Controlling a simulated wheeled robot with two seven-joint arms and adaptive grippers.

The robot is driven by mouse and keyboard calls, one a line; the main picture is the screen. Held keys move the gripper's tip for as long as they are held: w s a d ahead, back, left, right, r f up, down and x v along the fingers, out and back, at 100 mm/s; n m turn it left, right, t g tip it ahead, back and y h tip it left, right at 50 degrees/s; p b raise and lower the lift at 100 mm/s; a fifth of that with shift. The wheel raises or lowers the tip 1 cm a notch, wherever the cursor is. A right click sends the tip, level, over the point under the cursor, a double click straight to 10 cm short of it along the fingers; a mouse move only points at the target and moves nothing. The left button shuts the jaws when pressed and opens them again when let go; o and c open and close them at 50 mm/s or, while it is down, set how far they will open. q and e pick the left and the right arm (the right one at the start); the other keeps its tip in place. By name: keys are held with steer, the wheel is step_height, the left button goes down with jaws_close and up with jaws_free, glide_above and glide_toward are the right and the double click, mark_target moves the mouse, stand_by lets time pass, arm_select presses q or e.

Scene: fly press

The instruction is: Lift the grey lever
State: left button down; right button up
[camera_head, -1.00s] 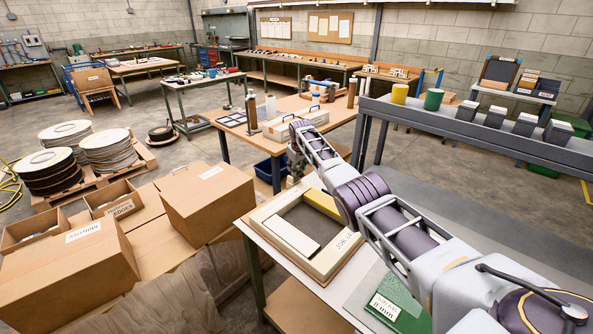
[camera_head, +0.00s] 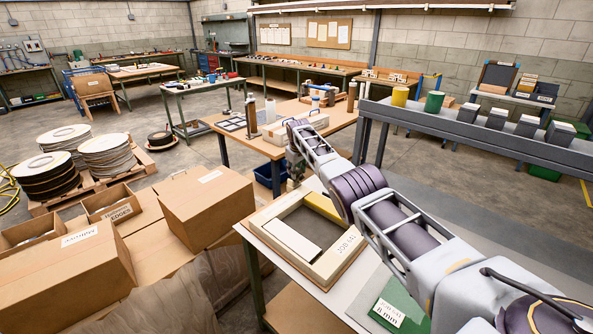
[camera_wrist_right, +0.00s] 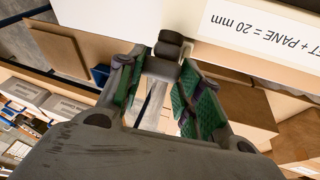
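The grey lever (camera_wrist_right: 168,47) shows in the right wrist view as a dark grey knobbed piece in front of a pale panel. My right gripper (camera_wrist_right: 162,68) has its two green-padded fingers on either side of the lever's near end. In the head view the right gripper (camera_head: 295,181) is small, low beside the wooden table, and the lever cannot be made out there. My left gripper is in neither view.
A pale frame (camera_head: 270,226) lies on the bench under my right forearm. Cardboard boxes (camera_head: 208,208) fill the left. A grey shelf (camera_head: 470,132) stands behind at right.

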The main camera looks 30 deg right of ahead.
steer(key=o, duration=0.5)
steer(key=shift+c, duration=0.2)
steer(key=shift+r, duration=0.15)
steer(key=shift+s+a+r, duration=0.1)
steer(key=shift+r, duration=0.25)
steer(key=shift+v, duration=5.45)
steer(key=shift+s, duration=0.1)
